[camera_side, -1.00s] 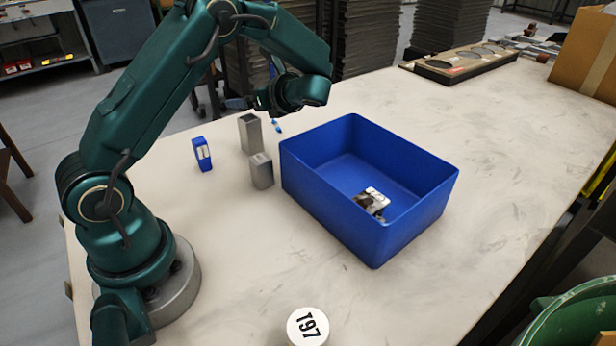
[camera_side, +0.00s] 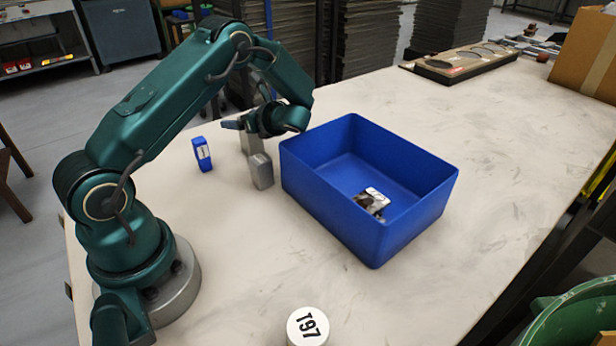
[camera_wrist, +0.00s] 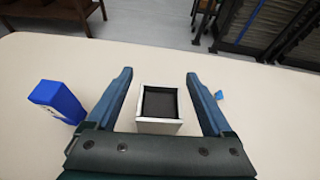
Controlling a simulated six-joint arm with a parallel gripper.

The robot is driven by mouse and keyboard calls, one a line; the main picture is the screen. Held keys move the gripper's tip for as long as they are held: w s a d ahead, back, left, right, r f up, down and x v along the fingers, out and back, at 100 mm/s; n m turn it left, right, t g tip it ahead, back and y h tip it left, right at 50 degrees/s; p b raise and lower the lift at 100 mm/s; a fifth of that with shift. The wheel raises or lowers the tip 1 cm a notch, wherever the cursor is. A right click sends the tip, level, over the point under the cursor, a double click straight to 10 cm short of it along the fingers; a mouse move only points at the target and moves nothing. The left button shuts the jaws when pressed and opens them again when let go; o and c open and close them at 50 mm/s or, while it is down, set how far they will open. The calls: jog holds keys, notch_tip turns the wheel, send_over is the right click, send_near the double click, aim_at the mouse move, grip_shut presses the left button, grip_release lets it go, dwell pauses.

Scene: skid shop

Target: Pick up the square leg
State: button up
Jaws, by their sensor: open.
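A grey, hollow square leg (camera_side: 250,144) stands upright on the table left of the blue bin, its upper part partly hidden by my gripper (camera_side: 240,126). In the wrist view, the leg's square top with its dark hollow (camera_wrist: 160,103) sits between the two blue fingers of my gripper (camera_wrist: 159,76). The fingers are spread, with a gap to the leg on both sides. Nothing is held.
A blue bin (camera_side: 325,205) with a small part (camera_side: 372,200) inside stands close to the right. A small blue box (camera_side: 202,154) stands to the left. A white T97 disc (camera_side: 307,327) is at the front.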

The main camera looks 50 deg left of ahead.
jog(key=shift+c, duration=0.3)
grip_shut()
jog(key=shift+r, duration=0.15)
